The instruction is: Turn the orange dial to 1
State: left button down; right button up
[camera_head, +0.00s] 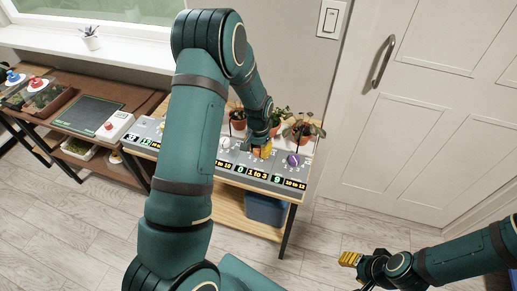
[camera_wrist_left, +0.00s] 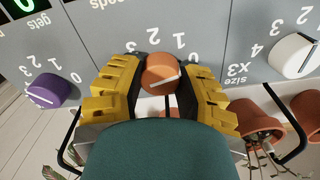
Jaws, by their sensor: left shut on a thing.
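The orange dial (camera_wrist_left: 160,73) sits on the grey panel between the two yellow fingers of my left gripper (camera_wrist_left: 163,88), which is shut on it. The numbers 0, 1, 2 and 3 are printed around the dial. A white pointer line runs across its face near the lower edge; I cannot tell for sure which number it marks. In the head view my left gripper (camera_head: 261,151) reaches down to the panel (camera_head: 267,183) and hides most of the dial. My right gripper (camera_head: 351,258) is at the lower right, away from the panel; its jaws are too small to judge.
A purple dial (camera_wrist_left: 47,91) and a white dial (camera_wrist_left: 292,56) flank the orange one. Potted plants (camera_head: 301,130) stand close behind the panel. A tray table (camera_head: 85,112) is at the left, and a blue bin (camera_head: 266,208) is under the bench. Floor by the door is clear.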

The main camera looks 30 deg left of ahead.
aim_at(258, 149)
pick_arm(q)
jog(key=n, duration=0.3)
jog(key=shift+n, duration=0.3)
jog(key=shift+n+p, duration=0.45)
jog(key=shift+n, duration=1.25)
jog(key=shift+s+f, duration=0.1)
jog(key=c, duration=0.5)
grip_release()
notch_tip(258, 149, up, 12)
jog(key=shift+r, duration=0.1)
